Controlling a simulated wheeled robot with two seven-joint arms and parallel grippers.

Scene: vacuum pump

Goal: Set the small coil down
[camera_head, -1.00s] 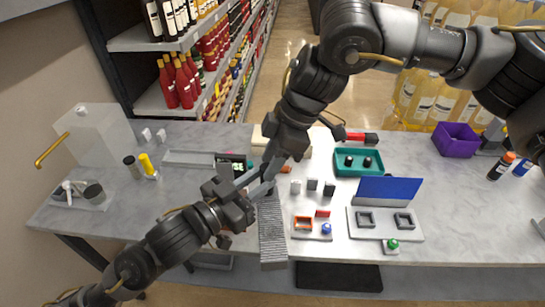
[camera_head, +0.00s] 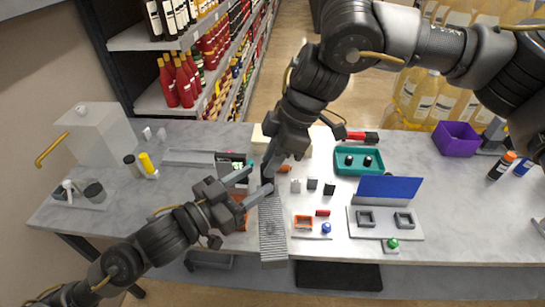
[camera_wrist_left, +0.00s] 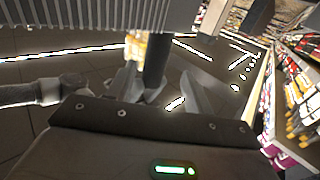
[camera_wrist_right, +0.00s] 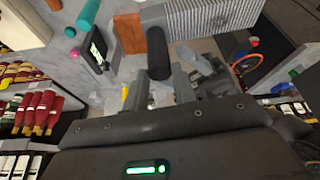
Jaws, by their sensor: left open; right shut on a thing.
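A dark cylinder (camera_head: 267,183), which looks like the small coil, hangs upright below my right gripper (camera_head: 268,168). It shows in the right wrist view (camera_wrist_right: 159,50) between the fingers of my right gripper (camera_wrist_right: 160,82), shut on its end. My left gripper (camera_head: 250,184) is open, its two fingers spread toward the cylinder from the left. In the left wrist view the cylinder (camera_wrist_left: 157,62) stands between the spread fingers of my left gripper (camera_wrist_left: 158,92). I cannot tell whether they touch it. The cylinder is above the far end of a grey ribbed block (camera_head: 272,232).
An orange-brown block (camera_head: 239,213) lies left of the ribbed block, beside my left gripper. Small dark and light cubes (camera_head: 312,184) stand to the right. Farther right are a teal tray (camera_head: 345,165) and a blue panel (camera_head: 388,188). The front left of the table is clear.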

